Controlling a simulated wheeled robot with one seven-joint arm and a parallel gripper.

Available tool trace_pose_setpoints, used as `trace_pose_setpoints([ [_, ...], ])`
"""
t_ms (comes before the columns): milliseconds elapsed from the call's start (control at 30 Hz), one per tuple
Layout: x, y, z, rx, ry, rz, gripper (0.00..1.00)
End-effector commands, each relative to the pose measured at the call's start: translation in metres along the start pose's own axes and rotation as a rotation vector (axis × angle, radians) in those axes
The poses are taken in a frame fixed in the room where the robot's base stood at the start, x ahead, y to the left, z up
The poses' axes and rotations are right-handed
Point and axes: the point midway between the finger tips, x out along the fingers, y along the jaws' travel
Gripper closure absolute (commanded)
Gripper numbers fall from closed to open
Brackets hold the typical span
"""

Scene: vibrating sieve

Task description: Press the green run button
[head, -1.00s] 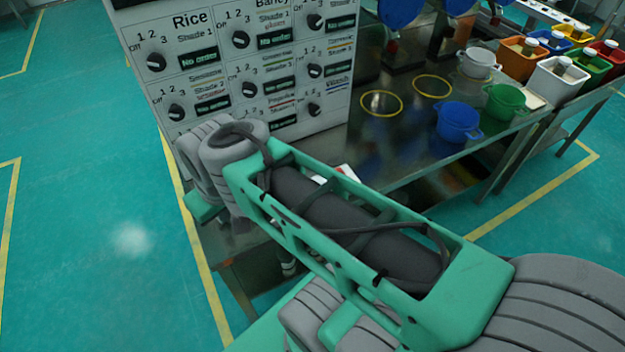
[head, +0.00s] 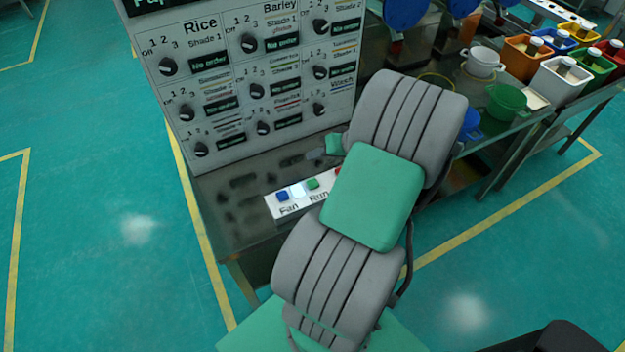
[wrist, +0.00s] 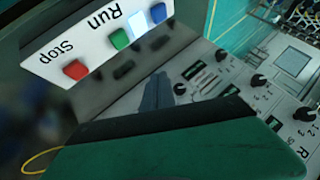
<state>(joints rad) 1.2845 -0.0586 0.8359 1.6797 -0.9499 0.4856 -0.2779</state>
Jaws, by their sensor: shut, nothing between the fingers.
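The green run button (head: 313,183) sits on a white strip (head: 298,198) on the metal table, above the label "Run". It also shows in the wrist view (wrist: 119,38), between a white button and the red stop button (wrist: 75,70). My gripper (wrist: 158,76) is shut and empty in the wrist view, its dark fingers apart from the green button. In the head view only a small grey tip of my gripper (head: 314,154) shows, beyond the strip towards the dial panel. My arm covers the rest of it and most of the red end of the strip.
A blue button (head: 282,196) and a white button (head: 298,190) sit left of the green one. The tall dial panel (head: 245,85) stands close behind the strip. A green pot (head: 506,102), a white pot (head: 482,62) and several colored bins are at the right.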

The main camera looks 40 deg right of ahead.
Motion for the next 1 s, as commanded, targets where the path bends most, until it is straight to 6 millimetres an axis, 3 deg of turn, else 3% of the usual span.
trace_pose_setpoints([
  [367, 0.005, 0.003, 0.004, -0.002, -0.003, 0.001, 1.00],
  [1000, 0.061, 0.044, 0.045, -0.001, -0.003, 0.003, 1.00],
])
